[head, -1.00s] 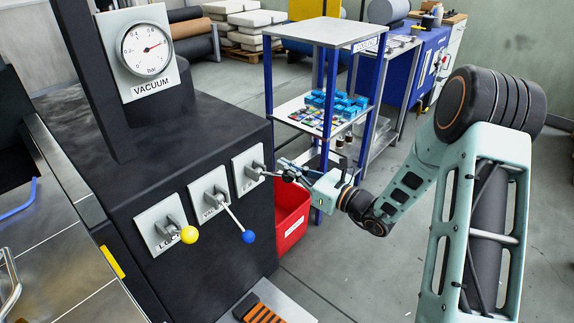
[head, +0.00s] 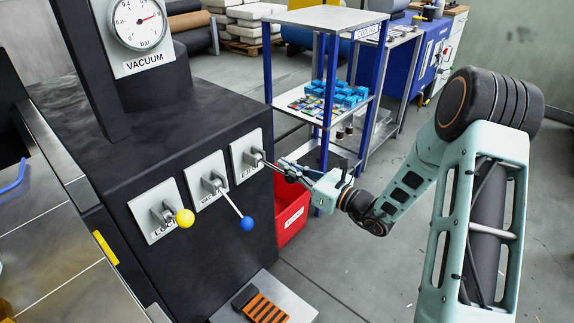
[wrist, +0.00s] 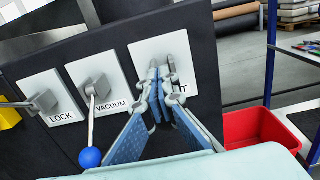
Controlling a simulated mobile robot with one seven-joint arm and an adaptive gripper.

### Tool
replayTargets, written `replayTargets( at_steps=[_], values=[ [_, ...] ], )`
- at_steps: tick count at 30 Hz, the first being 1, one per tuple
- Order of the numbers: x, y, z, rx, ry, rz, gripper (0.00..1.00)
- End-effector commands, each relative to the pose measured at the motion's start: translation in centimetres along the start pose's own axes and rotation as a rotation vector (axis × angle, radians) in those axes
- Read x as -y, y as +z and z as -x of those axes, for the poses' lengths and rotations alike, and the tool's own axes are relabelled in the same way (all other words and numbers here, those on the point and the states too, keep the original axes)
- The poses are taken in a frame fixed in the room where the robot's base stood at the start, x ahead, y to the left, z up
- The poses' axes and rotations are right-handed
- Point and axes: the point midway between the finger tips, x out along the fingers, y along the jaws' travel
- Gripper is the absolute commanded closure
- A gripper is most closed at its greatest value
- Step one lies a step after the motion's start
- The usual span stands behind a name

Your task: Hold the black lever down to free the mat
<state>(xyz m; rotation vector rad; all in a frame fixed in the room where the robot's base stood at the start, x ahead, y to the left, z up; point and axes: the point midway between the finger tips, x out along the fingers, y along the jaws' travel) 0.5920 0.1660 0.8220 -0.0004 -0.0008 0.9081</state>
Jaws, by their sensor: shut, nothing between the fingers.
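The black lever's grey mount sits on the right-hand label plate (head: 246,156) of the dark console. A short length of its shaft (head: 268,162) shows; its end is hidden by my fingers. My gripper (head: 284,168) is at that lever's outer end, with its fingers shut. In the wrist view the fingertips (wrist: 165,85) lie in front of the same plate and cover most of the lever. I cannot tell whether they touch it or how far down it is. I cannot pick out the mat.
A yellow-knobbed LOCK lever (head: 185,218) and a blue-knobbed VACUUM lever (head: 247,223) stick out to the left. A vacuum gauge (head: 138,24) is above. A red bin (head: 291,217) and a blue-posted shelf (head: 325,17) stand right of the console. An orange-striped block (head: 262,307) lies below.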

Motion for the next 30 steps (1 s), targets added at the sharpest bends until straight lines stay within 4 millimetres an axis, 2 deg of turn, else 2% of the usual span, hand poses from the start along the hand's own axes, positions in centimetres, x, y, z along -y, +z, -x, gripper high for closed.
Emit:
replayTargets(
  at_steps=[30],
  values=[
    [0.0,-5.4,0.4,-0.003,-0.001,-0.001,1.0]
  ],
)
